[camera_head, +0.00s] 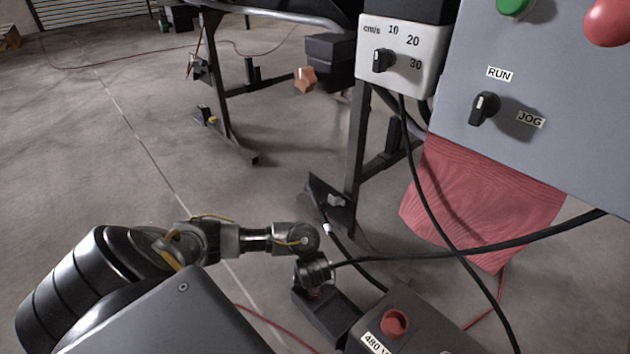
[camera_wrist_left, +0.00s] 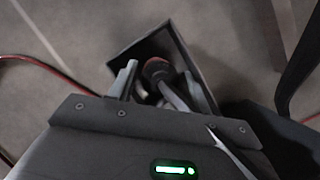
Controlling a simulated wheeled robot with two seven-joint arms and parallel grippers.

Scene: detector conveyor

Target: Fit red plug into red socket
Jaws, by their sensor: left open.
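The red plug (camera_wrist_left: 157,70) shows in the left wrist view as a dark body with a reddish end, in or over a dark open-topped box (camera_wrist_left: 183,50). My left gripper (camera_wrist_left: 152,88) is open, with its fingers on either side of the plug; I cannot tell whether they touch it. In the head view my left gripper (camera_head: 313,284) points down over the same dark box (camera_head: 338,318), and hides the plug. The red socket (camera_head: 395,322) is a round red fitting on a grey box labelled 480 V (camera_head: 425,335), just right of the dark box. My right gripper is not in view.
Black cables (camera_head: 430,257) cross in front of the stand at the right. A speed dial box (camera_head: 400,55) sits on the stand. Open floor (camera_head: 110,150) lies left.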

